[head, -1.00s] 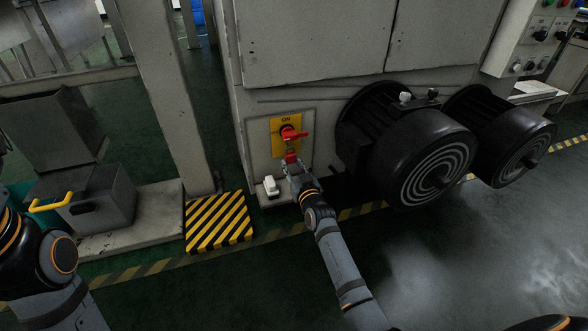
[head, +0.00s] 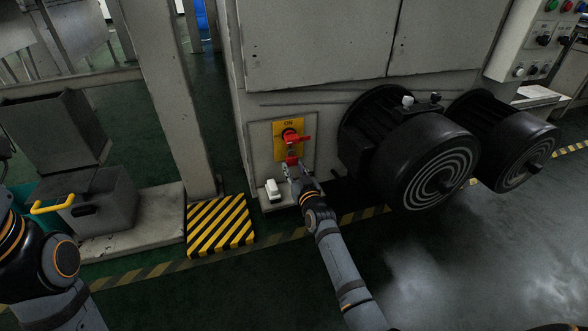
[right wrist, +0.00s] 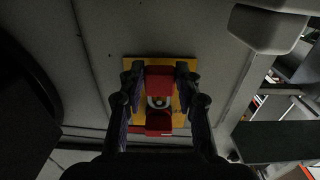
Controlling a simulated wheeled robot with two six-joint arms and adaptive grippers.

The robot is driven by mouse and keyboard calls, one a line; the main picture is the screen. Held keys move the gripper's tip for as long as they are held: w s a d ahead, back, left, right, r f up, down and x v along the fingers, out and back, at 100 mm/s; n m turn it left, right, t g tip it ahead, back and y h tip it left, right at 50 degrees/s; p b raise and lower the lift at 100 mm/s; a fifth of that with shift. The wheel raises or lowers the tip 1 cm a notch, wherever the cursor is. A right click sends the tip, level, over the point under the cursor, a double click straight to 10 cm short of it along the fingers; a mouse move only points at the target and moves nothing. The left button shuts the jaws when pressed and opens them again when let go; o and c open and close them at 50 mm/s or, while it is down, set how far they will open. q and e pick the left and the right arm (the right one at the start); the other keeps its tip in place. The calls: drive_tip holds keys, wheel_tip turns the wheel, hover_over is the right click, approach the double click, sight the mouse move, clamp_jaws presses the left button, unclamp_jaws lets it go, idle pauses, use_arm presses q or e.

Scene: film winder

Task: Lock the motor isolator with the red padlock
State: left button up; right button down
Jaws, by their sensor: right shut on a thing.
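The motor isolator (head: 279,128) is a yellow plate with a red rotary handle (head: 299,138) on the machine's lower front panel. The handle points to the right. The red padlock (head: 291,160) is at the plate's lower edge, just below the handle. My right gripper (head: 292,168) is shut on the padlock from below. In the right wrist view the padlock body (right wrist: 159,77) sits between the two fingers, with its pale shackle (right wrist: 157,101) next to the red handle (right wrist: 158,123). I cannot tell whether the shackle passes through the handle. My left arm shows at the left edge; its gripper is out of view.
A small white object (head: 273,189) sits at the panel's lower left. Two large black motors (head: 425,165) stand close on the right. A striped yellow-black block (head: 220,224) and a grey bin with a yellow handle (head: 105,205) are on the left. The floor in front is clear.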

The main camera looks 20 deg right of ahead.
drive_tip(key=shift+w, duration=0.15)
idle(0.3)
drive_tip(key=shift+w, duration=0.7)
drive_tip(key=shift+f+b, duration=0.25)
drive_tip(key=shift+b, duration=0.15)
drive_tip(key=c, duration=0.8)
unclamp_jaws()
drive_tip(key=shift+c, duration=0.2)
drive_tip(key=shift+s, duration=0.1)
drive_tip(key=s, duration=1.1)
drive_tip(key=shift+s+d, duration=0.2)
drive_tip(key=shift+s, duration=0.2)
